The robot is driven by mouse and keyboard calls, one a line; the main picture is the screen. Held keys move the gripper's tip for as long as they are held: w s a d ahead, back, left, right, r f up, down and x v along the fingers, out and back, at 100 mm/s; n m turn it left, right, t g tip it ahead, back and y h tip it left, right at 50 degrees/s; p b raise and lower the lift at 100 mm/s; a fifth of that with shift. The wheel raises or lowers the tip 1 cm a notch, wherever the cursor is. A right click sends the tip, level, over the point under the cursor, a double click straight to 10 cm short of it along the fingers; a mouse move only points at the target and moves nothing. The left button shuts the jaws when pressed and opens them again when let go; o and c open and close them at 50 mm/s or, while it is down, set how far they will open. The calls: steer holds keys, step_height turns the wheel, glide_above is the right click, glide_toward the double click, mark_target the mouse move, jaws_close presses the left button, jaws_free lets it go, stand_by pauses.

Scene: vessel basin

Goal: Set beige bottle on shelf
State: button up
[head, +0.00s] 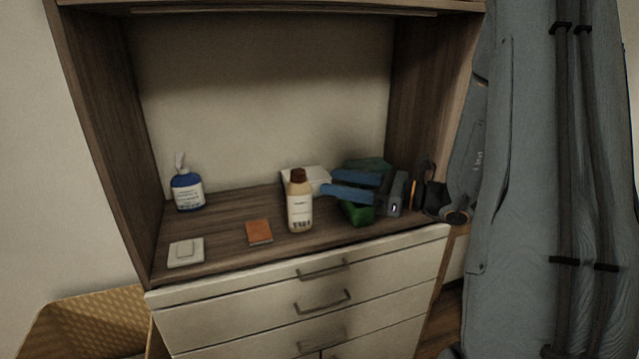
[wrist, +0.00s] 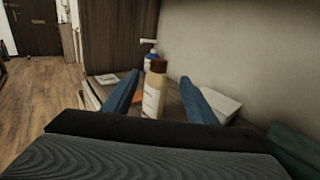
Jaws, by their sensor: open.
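The beige bottle (head: 299,207) with a brown cap stands upright on the wooden shelf surface (head: 225,230) above the drawers, near its front middle. My gripper (head: 328,182) reaches in from the right with its two blue fingers apart and empty. In the head view the fingertips are just right of the bottle. In the wrist view the bottle (wrist: 153,92) shows between the open fingers (wrist: 159,77), ahead of them. I cannot tell whether either finger touches it.
A blue pump bottle (head: 187,190) stands at the back left. A brown block (head: 259,232) and a pale square switch plate (head: 186,252) lie toward the front left. A white box (head: 314,177) is behind the bottle. A green object (head: 357,213) lies under my gripper, partly hidden.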

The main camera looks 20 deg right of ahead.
steer(key=s+a+f+n+g, duration=0.5)
steer(key=s+a+n+g, duration=0.1)
steer(key=s+a+g, duration=0.3)
steer(key=s+a+f+n+g+h, duration=0.35)
steer(key=s+f+n+h, duration=0.2)
steer(key=s+n, duration=0.2)
steer(key=shift+s+d+f+n+t+h, duration=0.35)
steer(key=shift+d+n+h, duration=0.45)
steer(key=shift+n+h, duration=0.95)
steer(key=shift+s+d+f+n+t+h, duration=0.3)
steer(key=shift+d+n+h, duration=0.6)
steer(key=shift+n, duration=1.6)
steer(key=shift+s+d+f+n+t+h, duration=0.2)
steer(key=shift+s+d+f+n+h, duration=0.35)
steer(key=shift+n+h, duration=1.25)
steer(key=shift+w+d+r+y, duration=0.1)
steer(key=shift+r+y, duration=0.05)
steer(key=shift+y, duration=0.15)
